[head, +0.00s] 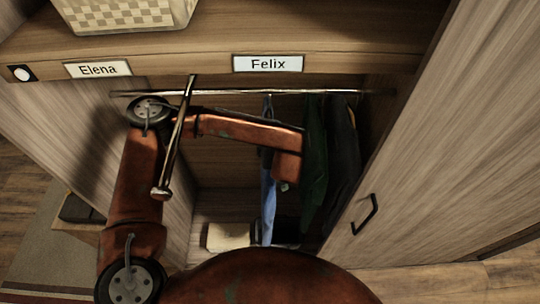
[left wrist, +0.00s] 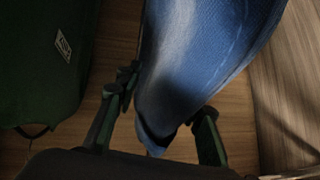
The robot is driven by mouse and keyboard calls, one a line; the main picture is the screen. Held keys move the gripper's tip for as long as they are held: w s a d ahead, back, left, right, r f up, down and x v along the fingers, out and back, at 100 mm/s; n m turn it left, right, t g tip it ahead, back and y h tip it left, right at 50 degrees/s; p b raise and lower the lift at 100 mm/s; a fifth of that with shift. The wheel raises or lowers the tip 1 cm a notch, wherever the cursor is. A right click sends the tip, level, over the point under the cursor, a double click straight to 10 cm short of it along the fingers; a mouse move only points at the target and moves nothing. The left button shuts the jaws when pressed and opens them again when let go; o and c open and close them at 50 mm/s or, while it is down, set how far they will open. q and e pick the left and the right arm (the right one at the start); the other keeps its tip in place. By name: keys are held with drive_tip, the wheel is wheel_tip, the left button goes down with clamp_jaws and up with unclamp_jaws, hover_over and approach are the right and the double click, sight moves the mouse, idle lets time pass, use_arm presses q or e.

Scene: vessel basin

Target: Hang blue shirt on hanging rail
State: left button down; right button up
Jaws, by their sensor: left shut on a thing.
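The blue shirt (head: 268,200) hangs upright inside the wardrobe section labelled Felix, partly behind my left arm. Its top and thin hanger reach the height of the metal hanging rail (head: 230,92). I cannot tell if the hook rests on the rail. My left gripper (left wrist: 160,132) is shut on the blue shirt, which also fills the middle of the left wrist view (left wrist: 205,45) with its lower end between the fingers. In the head view my left arm mostly hides this gripper. My right gripper is not in view.
A dark green garment (head: 314,150) and a dark garment (head: 343,150) hang right of the shirt. A door with a black handle (head: 365,214) stands at the right. A beige box (head: 228,236) lies on the wardrobe floor.

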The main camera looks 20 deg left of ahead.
use_arm(q)
drive_tip(key=shift+w+a+f+b, duration=0.25)
drive_tip(key=shift+w+f+b, duration=0.1)
drive_tip(key=shift+w, duration=0.5)
drive_tip(key=shift+w+a+f+b, duration=0.2)
drive_tip(key=shift+w+f+b, duration=0.2)
drive_tip(key=shift+w, duration=0.4)
drive_tip(key=shift+w+a+f+b, duration=0.25)
drive_tip(key=shift+w+f+b, duration=0.1)
drive_tip(key=shift+w, duration=0.5)
drive_tip(key=c, duration=1.2)
unclamp_jaws()
drive_tip(key=shift+f, duration=0.1)
drive_tip(key=v, duration=1.2)
drive_tip(key=shift+s, duration=0.1)
